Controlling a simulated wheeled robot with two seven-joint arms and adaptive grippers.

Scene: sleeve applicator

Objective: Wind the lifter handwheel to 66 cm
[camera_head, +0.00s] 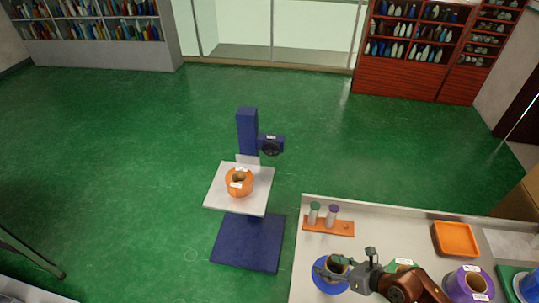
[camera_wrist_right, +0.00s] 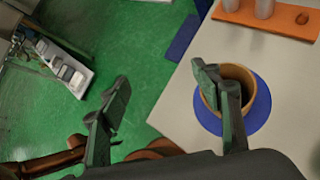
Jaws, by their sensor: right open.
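The lifter (camera_head: 247,130) stands on the green floor as a blue column on a blue base plate (camera_head: 248,243). Its dark handwheel (camera_head: 271,147) is on a blue housing at the column's right side. Its pale platform (camera_head: 215,197) carries an orange pot-like item (camera_head: 239,183) with a white label. I cannot read a height scale. My right gripper (camera_head: 352,265) is over the table at lower right, well away from the handwheel. In the right wrist view its fingers (camera_wrist_right: 160,85) are spread, with one in front of a brown cup (camera_wrist_right: 238,80). My left gripper is not in view.
The table (camera_head: 310,240) holds a blue disc (camera_head: 327,287) under the cup, an orange rack (camera_head: 318,226) with two tubes, an orange tray (camera_head: 456,239) and a purple roll (camera_head: 468,286). Shelves (camera_head: 405,75) line the back. Green floor is open around the lifter.

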